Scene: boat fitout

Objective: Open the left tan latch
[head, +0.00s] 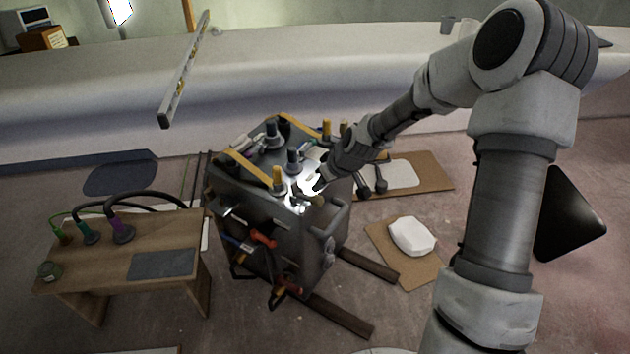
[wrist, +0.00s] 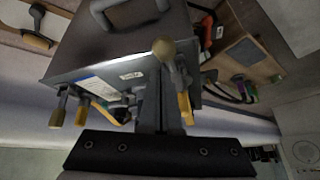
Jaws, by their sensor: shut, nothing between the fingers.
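A grey metal box (head: 228,205) stands in the middle of the head view, with several latches and knobs on its top. One tan-knobbed latch (head: 318,200) is at the near edge, just below my gripper (head: 312,187). In the wrist view its round tan knob (wrist: 163,47) shows at the tips of my gripper (wrist: 160,75), close to or touching them; I cannot tell which. My gripper is shut and holds nothing. Another tan knob (head: 343,127) stands at the far edge; it also shows in the wrist view (wrist: 57,110). The hinge of the near latch is hidden.
Yellow-handled latches (head: 278,178) stand beside the tan ones. Red-handled tools (head: 264,239) hang on the box's front. A wooden bench (head: 115,245) with cables is at left. A white lump (head: 411,236) lies on a board at right. A long white hull (head: 330,85) runs behind.

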